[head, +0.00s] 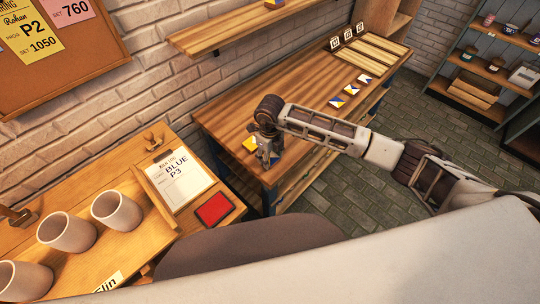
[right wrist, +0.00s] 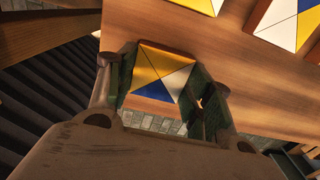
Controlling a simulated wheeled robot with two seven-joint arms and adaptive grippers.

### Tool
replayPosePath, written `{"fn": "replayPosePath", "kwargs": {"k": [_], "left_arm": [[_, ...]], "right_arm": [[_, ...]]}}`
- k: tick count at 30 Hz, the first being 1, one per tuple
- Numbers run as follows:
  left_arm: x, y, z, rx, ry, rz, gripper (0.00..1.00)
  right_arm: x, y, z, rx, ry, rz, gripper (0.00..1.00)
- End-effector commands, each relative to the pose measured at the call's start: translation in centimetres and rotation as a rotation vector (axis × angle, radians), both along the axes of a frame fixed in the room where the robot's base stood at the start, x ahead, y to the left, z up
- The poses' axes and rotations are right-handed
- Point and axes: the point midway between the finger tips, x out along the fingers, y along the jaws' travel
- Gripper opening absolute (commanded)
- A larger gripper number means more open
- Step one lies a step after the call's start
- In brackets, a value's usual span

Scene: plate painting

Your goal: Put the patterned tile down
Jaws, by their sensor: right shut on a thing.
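The patterned tile (right wrist: 162,74) is a square with yellow, white and blue triangles and a brown wooden side. In the right wrist view my right gripper (right wrist: 158,85) has a finger on each side of it and is shut on it. The tile is near the workbench edge; whether it rests on the wood or hangs just above it, I cannot tell. In the head view my right gripper (head: 267,155) points down at the bench's near left end and partly hides the tile colours around it. My left gripper is not in view.
The wooden workbench (head: 300,110) carries several similar tiles; a row of them (head: 351,89) lies farther right. Two more tiles (right wrist: 285,22) are close by in the right wrist view. A nearer table has cups (head: 117,210), a clipboard (head: 178,180) and a red square (head: 214,209).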

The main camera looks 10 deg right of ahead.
Motion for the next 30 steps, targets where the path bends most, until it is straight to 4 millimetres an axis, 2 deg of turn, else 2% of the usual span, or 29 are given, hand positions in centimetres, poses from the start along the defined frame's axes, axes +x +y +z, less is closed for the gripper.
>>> {"fn": "replayPosePath", "kwargs": {"k": [2, 3, 8, 23, 30], "left_arm": [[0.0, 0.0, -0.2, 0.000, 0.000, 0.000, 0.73], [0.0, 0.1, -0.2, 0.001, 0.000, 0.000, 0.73], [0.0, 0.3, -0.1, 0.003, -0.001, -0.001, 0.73], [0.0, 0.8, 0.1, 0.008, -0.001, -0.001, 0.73], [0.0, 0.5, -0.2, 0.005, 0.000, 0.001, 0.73]], "right_arm": [[0.0, 0.0, -0.2, 0.000, 0.000, 0.000, 0.25], [0.0, 0.0, -0.2, 0.000, 0.000, 0.000, 0.53], [0.0, 0.0, -0.2, 0.000, 0.000, 0.000, 0.73], [0.0, 0.0, 0.1, 0.000, 0.000, 0.000, 0.73], [0.1, 0.0, 2.1, 0.000, -0.001, -0.001, 0.73]]}}
